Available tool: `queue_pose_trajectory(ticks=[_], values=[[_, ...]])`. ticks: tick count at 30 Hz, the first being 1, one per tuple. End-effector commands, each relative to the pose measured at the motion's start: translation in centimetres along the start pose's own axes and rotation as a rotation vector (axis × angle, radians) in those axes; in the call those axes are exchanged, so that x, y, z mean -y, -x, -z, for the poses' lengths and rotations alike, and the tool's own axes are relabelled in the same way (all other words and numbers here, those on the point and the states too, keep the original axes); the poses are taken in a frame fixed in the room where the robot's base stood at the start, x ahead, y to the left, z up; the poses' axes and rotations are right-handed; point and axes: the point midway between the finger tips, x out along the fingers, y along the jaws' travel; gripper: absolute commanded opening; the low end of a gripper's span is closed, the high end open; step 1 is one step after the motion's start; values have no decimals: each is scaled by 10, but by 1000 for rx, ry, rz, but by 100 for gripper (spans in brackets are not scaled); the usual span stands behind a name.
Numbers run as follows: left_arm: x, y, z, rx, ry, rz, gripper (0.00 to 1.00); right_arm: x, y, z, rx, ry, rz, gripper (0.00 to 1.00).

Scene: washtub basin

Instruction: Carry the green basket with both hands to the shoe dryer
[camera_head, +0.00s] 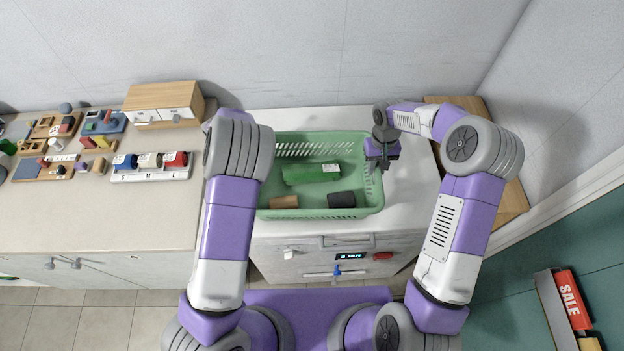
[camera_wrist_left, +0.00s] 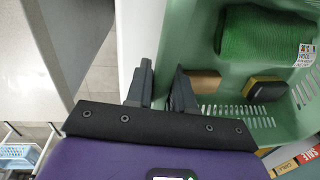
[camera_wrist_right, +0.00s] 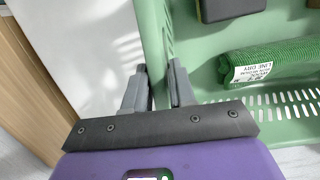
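The green basket (camera_head: 320,214) is on or just above the white top (camera_head: 418,190) of a front-panelled appliance. It holds a rolled green cloth (camera_head: 312,173) with a label, a brown block (camera_head: 284,202) and a dark block (camera_head: 341,199). My right gripper (camera_head: 382,160) is at the basket's right side; in the right wrist view (camera_wrist_right: 158,88) its fingers straddle the basket wall closely. My left gripper is hidden behind its arm in the head view; in the left wrist view (camera_wrist_left: 163,88) its fingers straddle the opposite wall closely. I cannot identify the shoe dryer for certain.
A counter (camera_head: 110,215) at left carries small wooden sets, a rack of coloured rolls (camera_head: 150,162) and a wooden drawer box (camera_head: 164,102). A wooden surface (camera_head: 510,200) lies right of the appliance. The appliance front has a display (camera_head: 355,257) and red knob (camera_head: 383,256).

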Motion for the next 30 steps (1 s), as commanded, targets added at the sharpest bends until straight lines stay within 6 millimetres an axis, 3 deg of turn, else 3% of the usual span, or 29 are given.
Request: queue_pose_trajectory(ticks=[1,3,4,20,30], values=[[0,0,0,0,0,1,11,1,0,0,0,0,1,15],[0,0,0,0,0,1,0,1,0,0,0,1,1,4],[1,0,0,0,0,1,0,1,0,0,0,1,2,0],[2,4,-1,2,-2,3,0,2,4,0,-1,6,1,0],[6,27,-1,3,-3,4,0,2,27,-3,0,8,1,0]])
